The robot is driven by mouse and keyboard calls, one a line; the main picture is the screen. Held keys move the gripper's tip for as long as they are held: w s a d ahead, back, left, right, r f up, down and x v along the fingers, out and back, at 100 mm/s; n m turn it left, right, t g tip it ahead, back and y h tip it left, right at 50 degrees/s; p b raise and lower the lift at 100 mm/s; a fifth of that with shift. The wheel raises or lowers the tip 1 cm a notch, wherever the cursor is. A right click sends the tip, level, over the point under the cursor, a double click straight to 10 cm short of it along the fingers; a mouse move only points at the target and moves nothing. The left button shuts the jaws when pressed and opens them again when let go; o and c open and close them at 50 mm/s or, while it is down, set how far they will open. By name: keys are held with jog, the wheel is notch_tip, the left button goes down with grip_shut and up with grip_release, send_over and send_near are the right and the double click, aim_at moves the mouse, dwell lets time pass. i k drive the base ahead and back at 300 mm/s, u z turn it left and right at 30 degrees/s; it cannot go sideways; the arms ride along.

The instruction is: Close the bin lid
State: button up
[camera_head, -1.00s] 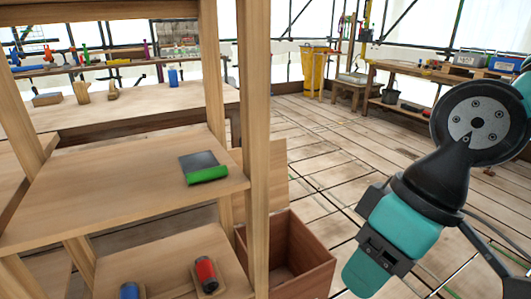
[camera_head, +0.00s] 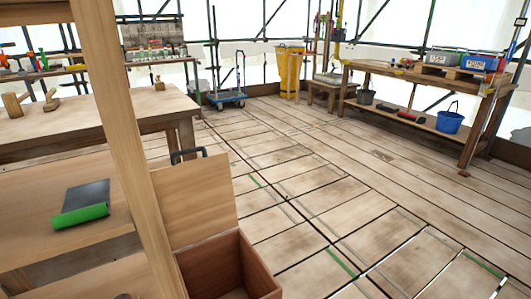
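A reddish-brown wooden bin (camera_head: 262,285) stands on the floor at the bottom of the picture, just right of a shelf post. Its lid (camera_head: 195,203) is open and stands up at the bin's back edge, tilted slightly back. A dark handle (camera_head: 188,152) shows at the lid's top edge. The bin's inside looks empty where I can see it. Its front and lower part are cut off by the picture's bottom edge, and the post hides some of its left side. My gripper is not in view.
A wooden shelf post (camera_head: 122,140) stands close at left. The shelf holds a green-handled scraper (camera_head: 82,212). A workbench (camera_head: 95,120) is behind the lid. A blue trolley (camera_head: 228,98) and a right-hand bench (camera_head: 430,85) stand farther back. The plank floor right of the bin is clear.

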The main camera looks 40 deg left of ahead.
aim_at(196, 198)
jog(key=z, duration=0.15)
jog(key=i, duration=0.9)
jog(key=u, duration=2.45)
